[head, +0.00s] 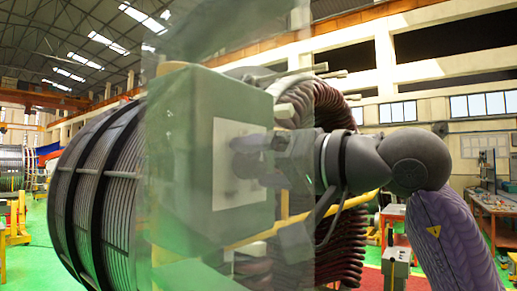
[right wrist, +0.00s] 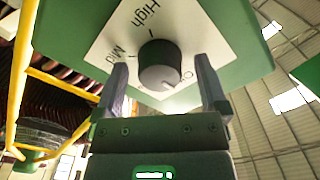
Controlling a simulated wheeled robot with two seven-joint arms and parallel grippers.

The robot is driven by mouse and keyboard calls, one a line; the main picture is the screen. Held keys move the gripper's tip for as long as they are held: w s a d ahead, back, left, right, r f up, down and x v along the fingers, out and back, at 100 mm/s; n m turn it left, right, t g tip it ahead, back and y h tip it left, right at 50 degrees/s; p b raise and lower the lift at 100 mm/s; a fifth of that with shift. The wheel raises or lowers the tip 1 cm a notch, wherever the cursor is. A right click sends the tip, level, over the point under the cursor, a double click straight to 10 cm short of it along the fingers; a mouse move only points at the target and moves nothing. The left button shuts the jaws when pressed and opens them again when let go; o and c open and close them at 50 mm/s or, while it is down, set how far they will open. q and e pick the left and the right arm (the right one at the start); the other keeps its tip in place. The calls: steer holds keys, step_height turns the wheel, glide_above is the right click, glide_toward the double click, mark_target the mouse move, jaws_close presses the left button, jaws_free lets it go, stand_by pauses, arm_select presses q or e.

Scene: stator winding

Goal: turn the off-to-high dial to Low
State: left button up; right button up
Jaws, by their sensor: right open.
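The dial (right wrist: 159,62) is a dark grey round knob on a white plate (right wrist: 205,50). In the right wrist view, "High" is above it, "Mid" at its left and a partly hidden word starting with "O" at its lower right. No "Low" label shows. My right gripper (right wrist: 160,66) is open, with one finger on each side of the dial and gaps visible. In the head view, my right gripper (head: 256,160) is in front of the white plate (head: 228,185) and hides the dial. My left gripper is not in view.
The plate is on a green box (head: 190,120) beside a large ribbed stator (head: 95,190). A see-through panel (head: 160,240) overlaps the box in the head view. Yellow rails (right wrist: 50,80) and dark coils (head: 335,130) are close by. A workbench (head: 495,205) stands far right.

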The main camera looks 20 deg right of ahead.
steer(key=shift+w, duration=0.1)
steer(key=shift+c, duration=0.9)
steer(key=shift+a, duration=0.1)
jaws_close()
steer(key=shift+m, duration=0.3)
